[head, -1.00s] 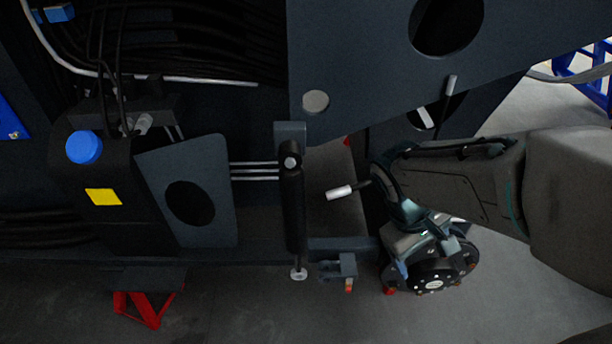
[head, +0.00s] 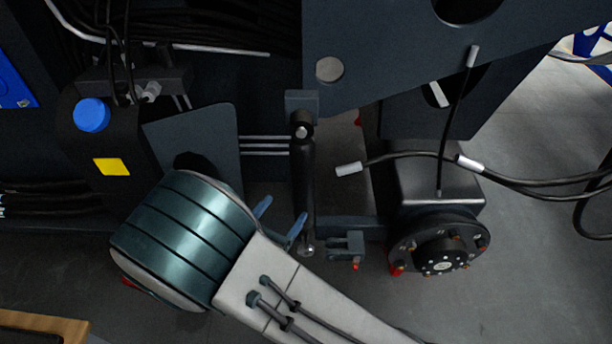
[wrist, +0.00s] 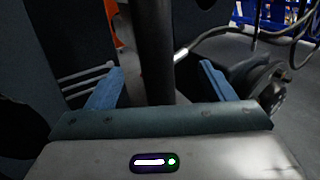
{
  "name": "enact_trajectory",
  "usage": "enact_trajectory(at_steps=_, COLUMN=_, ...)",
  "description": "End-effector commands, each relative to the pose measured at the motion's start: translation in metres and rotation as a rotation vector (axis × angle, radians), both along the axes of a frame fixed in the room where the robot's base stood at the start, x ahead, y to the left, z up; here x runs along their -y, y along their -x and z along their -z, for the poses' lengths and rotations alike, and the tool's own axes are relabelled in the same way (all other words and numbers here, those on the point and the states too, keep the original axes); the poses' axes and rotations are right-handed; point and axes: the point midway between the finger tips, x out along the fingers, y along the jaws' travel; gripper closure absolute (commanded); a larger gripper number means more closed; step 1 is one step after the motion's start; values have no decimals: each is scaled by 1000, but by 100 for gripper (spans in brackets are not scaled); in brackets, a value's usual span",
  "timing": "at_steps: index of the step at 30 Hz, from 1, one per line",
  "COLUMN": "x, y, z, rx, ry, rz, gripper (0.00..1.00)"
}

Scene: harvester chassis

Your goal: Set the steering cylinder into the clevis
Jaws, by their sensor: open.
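The steering cylinder (head: 302,180) is a black tube hanging nearly upright from a bracket (head: 301,102) on the chassis. Its lower rod eye (head: 307,250) hangs just left of the clevis and looks apart from it. The clevis (head: 345,246) is a small grey fork on the lower beam. My gripper (head: 285,208) is open, with its blue fingers by the lower half of the cylinder. The clevis and rod eye are not visible in the wrist view.
The black wheel hub (head: 440,245) stands right of the clevis. Loose hoses (head: 520,182) with pale ends hang above it. A tank with a blue cap (head: 92,114) and a grey plate (head: 190,135) are left of the cylinder. A wooden surface (head: 45,325) shows at bottom left.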

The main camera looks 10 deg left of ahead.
Motion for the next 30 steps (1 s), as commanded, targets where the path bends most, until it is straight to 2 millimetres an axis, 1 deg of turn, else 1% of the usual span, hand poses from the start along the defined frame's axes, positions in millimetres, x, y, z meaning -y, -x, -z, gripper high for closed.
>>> enact_trajectory(at_steps=2, x=-6, y=1, z=3, rx=8, ry=17, rz=-27, gripper=24)
enact_trajectory(at_steps=5, x=-5, y=-5, z=3, rx=10, ry=21, rz=-32, gripper=24)
enact_trajectory(at_steps=8, x=-1, y=-20, z=2, rx=9, ry=21, rz=-30, gripper=24)
enact_trajectory(at_steps=15, x=11, y=-70, z=2, rx=9, ry=19, rz=-28, gripper=24)
enact_trajectory(at_steps=21, x=20, y=-107, z=2, rx=8, ry=20, rz=-29, gripper=24)
enact_trajectory(at_steps=25, x=23, y=-122, z=2, rx=8, ry=19, rz=-30, gripper=24)
enact_trajectory(at_steps=30, x=25, y=-130, z=3, rx=7, ry=18, rz=-30, gripper=24)
